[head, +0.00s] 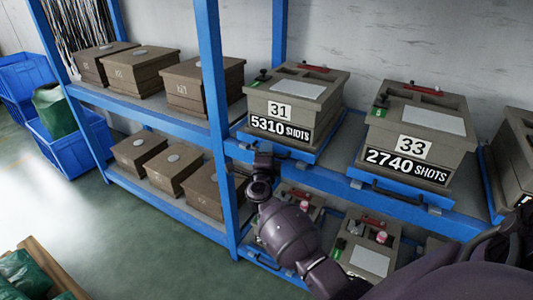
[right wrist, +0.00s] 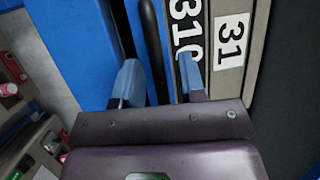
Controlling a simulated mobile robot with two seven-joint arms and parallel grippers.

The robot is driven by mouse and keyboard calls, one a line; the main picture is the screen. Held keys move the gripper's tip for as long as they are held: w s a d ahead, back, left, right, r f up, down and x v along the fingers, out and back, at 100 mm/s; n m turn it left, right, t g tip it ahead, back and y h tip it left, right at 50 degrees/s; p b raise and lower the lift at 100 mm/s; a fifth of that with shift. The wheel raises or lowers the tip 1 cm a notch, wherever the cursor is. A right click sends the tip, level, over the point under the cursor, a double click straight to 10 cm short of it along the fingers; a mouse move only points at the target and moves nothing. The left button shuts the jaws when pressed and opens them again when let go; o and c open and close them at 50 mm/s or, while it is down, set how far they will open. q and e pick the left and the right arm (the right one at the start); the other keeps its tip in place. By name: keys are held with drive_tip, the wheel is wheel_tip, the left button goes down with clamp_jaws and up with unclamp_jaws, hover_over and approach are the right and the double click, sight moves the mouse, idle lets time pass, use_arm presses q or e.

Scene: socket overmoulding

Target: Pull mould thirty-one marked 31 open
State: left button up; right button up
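Mould 31 (head: 297,88) is a grey-brown block with a "31" plate and a "5310 SHOTS" plate. It sits on a blue tray (head: 312,155) on the upper shelf, and its plates show sideways in the right wrist view (right wrist: 232,40). My right gripper (head: 262,160) is at the tray's front, below the plates. In the right wrist view its fingers (right wrist: 160,82) are apart, with the black bar handle (right wrist: 152,40) running between them. I see a gap on each side of the bar. The gripper hides most of this handle in the head view. My left gripper is out of view.
Mould 33 (head: 412,135) stands to the right on its own tray with a black handle (head: 398,194). Opened moulds with pink-topped parts (head: 372,258) are on the lower level. A blue post (head: 213,100) stands left of mould 31. Brown boxes (head: 205,82) fill the left shelves.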

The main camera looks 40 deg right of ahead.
clamp_jaws()
drive_tip(key=shift+a, duration=0.1)
idle(0.4)
